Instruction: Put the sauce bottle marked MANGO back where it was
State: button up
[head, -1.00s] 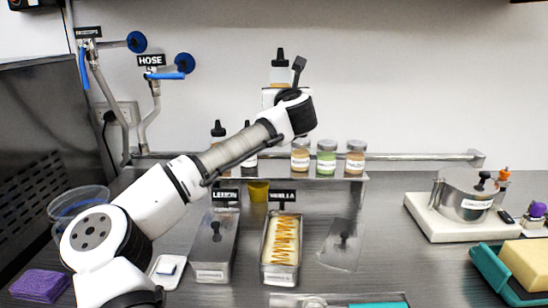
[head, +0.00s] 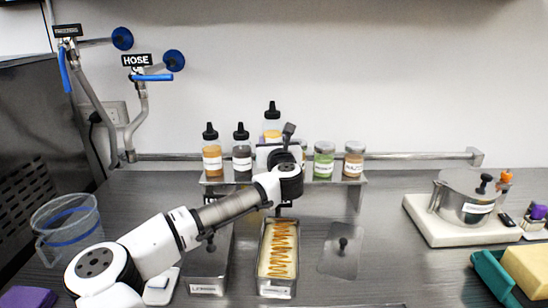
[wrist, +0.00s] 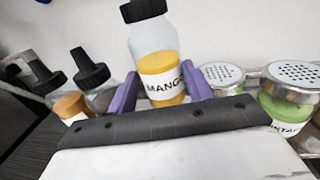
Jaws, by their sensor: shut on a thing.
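The MANGO sauce bottle (wrist: 158,72) is clear with a black cap and orange sauce low inside. In the wrist view it stands between the purple fingers of my gripper (wrist: 162,88), which is shut on it, label facing the camera. In the head view the bottle (head: 272,127) is upright at the back shelf (head: 215,181), right of two other black-capped bottles, one with orange sauce (head: 212,155) and one dark (head: 242,158). My gripper (head: 270,152) is in front of its lower part. The bottle's base is hidden, so I cannot tell whether it touches the shelf.
A green shaker jar (head: 324,162) and a tan shaker jar (head: 354,162) stand just right of the gripper. A drizzled pan (head: 278,288) and a lidded pan (head: 207,287) sit in front of the shelf. A pot (head: 463,208) stands on a white board at right.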

jog(key=shift+f+p, duration=0.35)
jog(key=shift+f, duration=2.25)
jog(key=shift+f, duration=0.2)
jog(key=o, duration=0.7)
